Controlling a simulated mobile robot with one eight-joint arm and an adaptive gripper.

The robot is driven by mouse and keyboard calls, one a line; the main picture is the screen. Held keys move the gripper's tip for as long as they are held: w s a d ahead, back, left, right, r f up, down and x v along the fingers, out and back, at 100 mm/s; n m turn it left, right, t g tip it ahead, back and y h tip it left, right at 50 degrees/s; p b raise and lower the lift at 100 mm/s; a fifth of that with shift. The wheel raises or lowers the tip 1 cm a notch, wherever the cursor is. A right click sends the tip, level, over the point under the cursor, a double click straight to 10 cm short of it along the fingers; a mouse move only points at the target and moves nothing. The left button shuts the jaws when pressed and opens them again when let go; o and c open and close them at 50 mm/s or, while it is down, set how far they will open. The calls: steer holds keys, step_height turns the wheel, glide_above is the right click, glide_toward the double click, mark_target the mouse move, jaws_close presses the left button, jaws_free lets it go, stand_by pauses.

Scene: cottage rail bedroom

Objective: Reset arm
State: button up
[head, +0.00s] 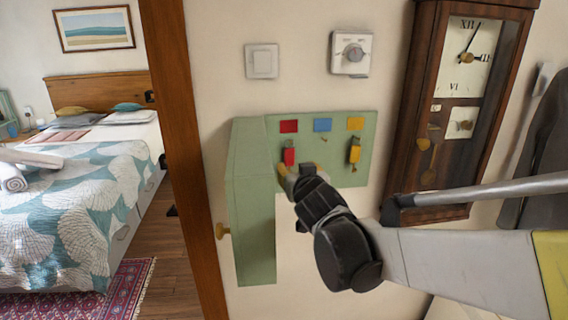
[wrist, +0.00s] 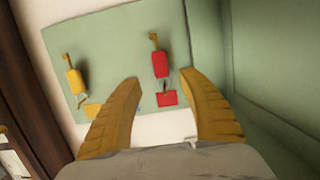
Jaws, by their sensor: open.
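A green key cabinet (head: 322,112) stands open on the wall. A red key tag (head: 289,155) hangs in it under a red label (head: 289,126). A yellow key tag (head: 354,153) hangs to the right under a yellow label (head: 355,124). My gripper (head: 299,169) is open in front of the cabinet, just below the red tag in the head view. In the wrist view, where the scene appears turned over, the red tag (wrist: 160,64) shows beyond the gap between my fingertips (wrist: 161,80). I see nothing held. Contact with the tag cannot be told.
The open cabinet door (head: 253,220) is at the left, close to my gripper. A blue label (head: 322,125) has no tag below it. A wall clock (head: 450,110) is to the right, behind my arm. A light switch (head: 262,61) and a thermostat-like dial (head: 351,53) are above.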

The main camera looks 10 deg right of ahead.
steer(key=s+f+g+b, duration=0.1)
steer(key=s+f+g, duration=0.2)
steer(key=s, duration=0.6)
steer(key=s+f+g+y+b, duration=0.1)
steer(key=s+f+g, duration=0.1)
steer(key=s+f, duration=0.5)
steer(key=s+f+n+g+b, duration=0.1)
steer(key=s+f+g, duration=0.2)
steer(key=s, duration=1)
step_height(320, 180, down, 3)
steer(key=shift+d+r+g, duration=0.1)
steer(key=shift+d+g, duration=0.2)
steer(key=shift+d, duration=0.15)
